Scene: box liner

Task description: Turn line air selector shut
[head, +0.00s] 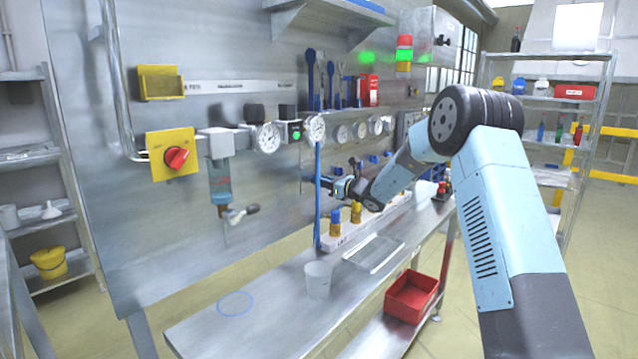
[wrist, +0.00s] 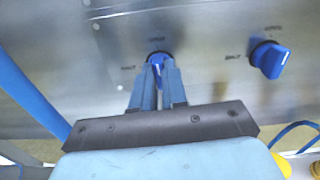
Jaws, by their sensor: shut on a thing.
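A blue selector knob (wrist: 158,57) sits on the steel panel in the wrist view, with small marks above it and to its left that seem to read open and shut. My gripper (wrist: 159,76) is shut on this knob, one finger on each side. The fingers hide most of the knob, so its exact angle is hard to tell. In the head view my gripper (head: 328,184) is at the panel, and the held knob is hidden there. A second blue knob (wrist: 271,59) is to the right with similar marks, its handle tilted.
A blue upright hose (head: 318,200) runs just left of my gripper. A white cup (head: 318,279) and a clear tray (head: 374,253) are on the bench (head: 235,325). A red bin (head: 411,296) is lower down.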

